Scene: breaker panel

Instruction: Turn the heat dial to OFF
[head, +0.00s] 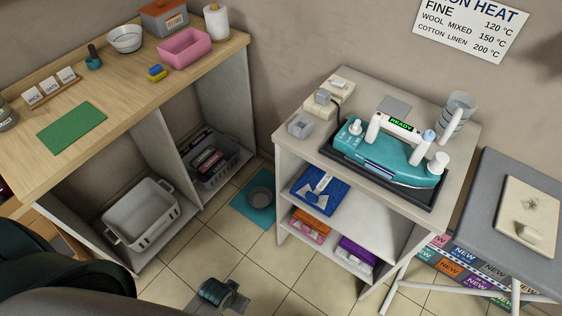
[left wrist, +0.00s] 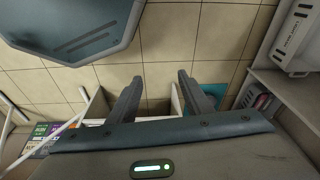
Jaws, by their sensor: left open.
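The teal iron (head: 395,160) lies in a dark tray on top of the grey cabinet, with a green READY display (head: 401,125). It carries a white knob (head: 355,126) at its left end, a blue-topped knob (head: 429,136) and another white knob (head: 438,162) at its right. I cannot tell which is the heat dial, nor read any setting. What looks like my left gripper (head: 226,293) is low over the floor, well left of and below the iron. In the left wrist view my left gripper (left wrist: 159,78) is open and empty. My right gripper is not in view.
An ironing board (head: 490,190) is close on the right. A wooden-topped shelf (head: 125,80) stands left. Tiled floor (head: 265,285) lies between.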

